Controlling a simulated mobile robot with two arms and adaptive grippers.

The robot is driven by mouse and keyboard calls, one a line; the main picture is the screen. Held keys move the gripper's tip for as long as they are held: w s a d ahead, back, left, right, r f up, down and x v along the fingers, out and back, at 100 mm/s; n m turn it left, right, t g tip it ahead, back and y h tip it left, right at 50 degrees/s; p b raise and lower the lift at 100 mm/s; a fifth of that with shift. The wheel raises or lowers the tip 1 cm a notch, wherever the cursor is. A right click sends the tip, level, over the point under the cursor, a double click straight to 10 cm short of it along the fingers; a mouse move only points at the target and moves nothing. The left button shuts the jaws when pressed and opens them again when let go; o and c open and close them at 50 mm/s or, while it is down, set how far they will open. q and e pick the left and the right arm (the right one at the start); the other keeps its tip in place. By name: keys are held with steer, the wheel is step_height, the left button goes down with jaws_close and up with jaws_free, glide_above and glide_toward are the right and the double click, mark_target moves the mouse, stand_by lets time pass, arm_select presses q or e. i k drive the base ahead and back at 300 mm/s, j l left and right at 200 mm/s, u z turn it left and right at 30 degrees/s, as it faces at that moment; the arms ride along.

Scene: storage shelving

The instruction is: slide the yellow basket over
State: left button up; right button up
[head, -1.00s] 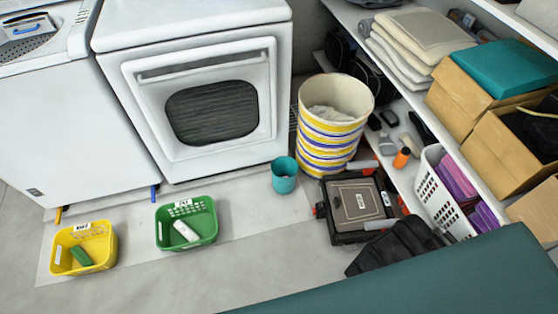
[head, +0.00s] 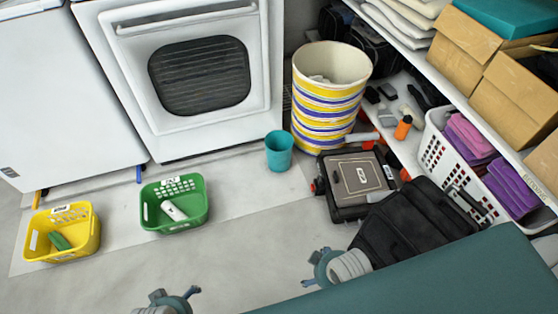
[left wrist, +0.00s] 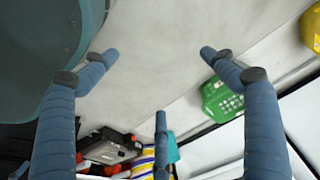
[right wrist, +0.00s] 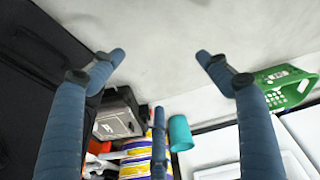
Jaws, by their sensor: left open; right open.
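The yellow basket (head: 90,240) stands upright on the floor at the far left in the head view, with a green item (head: 60,241) inside. A bit of it shows at the right edge of the left wrist view (left wrist: 311,27). My left gripper (head: 175,298) is at the bottom edge of the head view, right of the yellow basket and apart from it. In the left wrist view its fingers are spread and empty. My right gripper (head: 323,268) is farther right, near a black bag. In the right wrist view its fingers (right wrist: 160,58) are spread and empty.
A green basket (head: 195,211) holding a white item stands right of the yellow one. A teal cup (head: 279,151), a striped bin (head: 327,105), a black case (head: 352,180) and a black bag (head: 410,225) stand farther right. The floor before the baskets is clear.

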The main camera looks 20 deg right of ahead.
mark_target(83, 235)
steer(key=i+j+u, duration=0.15)
steer(key=u, duration=0.15)
steer(key=i+u, duration=0.35)
steer(key=k+u, duration=0.1)
steer(key=u, duration=0.8)
